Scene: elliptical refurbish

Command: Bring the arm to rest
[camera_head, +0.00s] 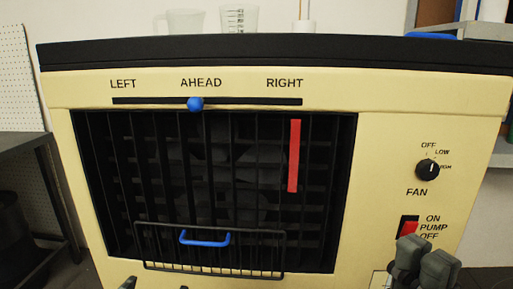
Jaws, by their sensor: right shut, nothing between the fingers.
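My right gripper (424,262) is at the lower right, just in front of the cream cooler panel (385,120). It is shut and empty, close below the red pump switch (409,229), and covers part of the panel there. Whether it touches the panel is not clear. Two small dark tips show at the bottom edge, left of the middle, and look like parts of my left gripper (168,285). Most of it is out of frame.
The cooler has a dark grille (215,190) with a red strip (294,155), a wire basket with a blue handle (205,238), a blue slider (195,104) at AHEAD and a fan knob (427,170). A dark table (35,150) is at left.

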